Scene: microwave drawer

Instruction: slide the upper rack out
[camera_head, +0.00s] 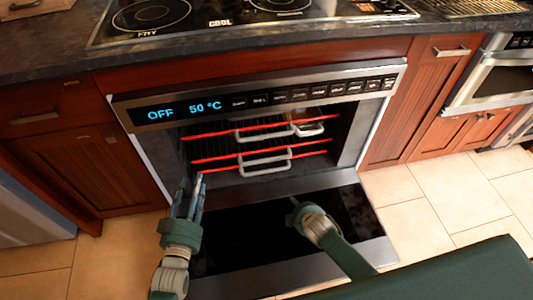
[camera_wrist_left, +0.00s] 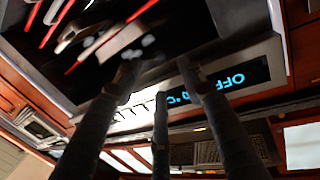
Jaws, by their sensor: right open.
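The oven stands open with its dark door (camera_head: 330,205) folded down. Inside, the upper rack (camera_head: 215,133) has a red front bar and a pale loop handle (camera_head: 262,138). It appears inside the cavity. My left gripper (camera_head: 193,188) is in front of the left side of the opening, below the upper rack, with fingers up. Its spread fingers also show in the left wrist view (camera_wrist_left: 160,82), with nothing between them; it looks open and apart from the racks. My right gripper (camera_head: 296,206) is over the folded door, mostly hidden by its own wrist; its fingers are hardly visible.
Two lower red-edged bars (camera_head: 220,157) with pale handles sit below the upper rack. A small pale object (camera_head: 309,128) is at the upper rack's right. The control panel (camera_head: 265,98) reads OFF 50 °C. Wooden cabinets (camera_head: 85,165) flank the oven. Tiled floor (camera_head: 440,200) is clear at right.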

